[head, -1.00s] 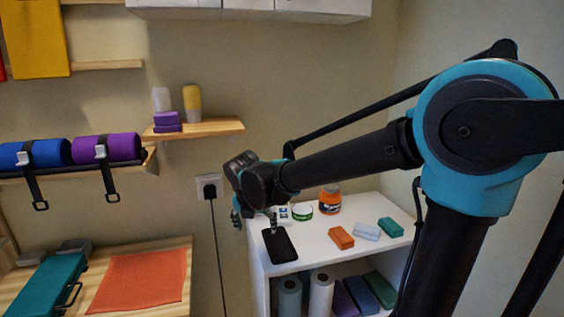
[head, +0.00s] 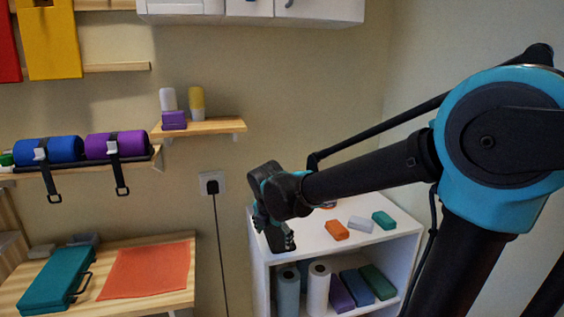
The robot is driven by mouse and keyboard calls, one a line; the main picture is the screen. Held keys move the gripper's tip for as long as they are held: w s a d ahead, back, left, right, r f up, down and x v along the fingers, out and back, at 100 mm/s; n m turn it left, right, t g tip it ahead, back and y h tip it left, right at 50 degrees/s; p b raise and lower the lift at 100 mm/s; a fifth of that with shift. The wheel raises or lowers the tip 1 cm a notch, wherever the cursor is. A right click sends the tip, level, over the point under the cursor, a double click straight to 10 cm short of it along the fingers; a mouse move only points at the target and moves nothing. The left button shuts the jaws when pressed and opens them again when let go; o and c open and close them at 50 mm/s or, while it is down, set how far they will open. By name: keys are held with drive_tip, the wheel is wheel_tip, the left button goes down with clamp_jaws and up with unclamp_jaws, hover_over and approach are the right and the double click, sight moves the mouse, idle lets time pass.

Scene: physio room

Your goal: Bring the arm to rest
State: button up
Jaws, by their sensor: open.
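My arm reaches in from the right of the head view, its teal elbow large in front. My gripper (head: 276,232) points down at the left end of the white shelf unit's top (head: 316,241). It is open, with its fingers seen small and partly overlapped by the wrist. A dark flat object (head: 279,242) shows at the fingers, largely covered by them; I cannot tell whether they touch it.
Orange (head: 336,230), white (head: 361,224) and teal blocks (head: 384,220) lie on the unit's top. Rolls and blocks fill the shelf below. A wooden table (head: 30,282) with a teal case (head: 58,278) and orange cloth (head: 148,270) stands left. A wall shelf (head: 200,128) holds bottles.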

drive_tip(key=s+d+f+m, duration=0.4)
drive_tip(key=d+m, duration=0.3)
drive_tip(key=m, duration=0.2)
drive_tip(key=s+d+f+m, duration=0.3)
drive_tip(key=s+d+m, duration=0.2)
drive_tip(key=m, duration=0.5)
drive_tip(key=s+d+f+m, duration=0.4)
drive_tip(key=s+d+m, duration=0.1)
drive_tip(key=d+m, duration=0.4)
drive_tip(key=shift+d+f+m+y, duration=0.3)
drive_tip(key=shift+d+m, duration=0.05)
drive_tip(key=shift+m, duration=0.35)
drive_tip(key=shift+c, duration=0.5)
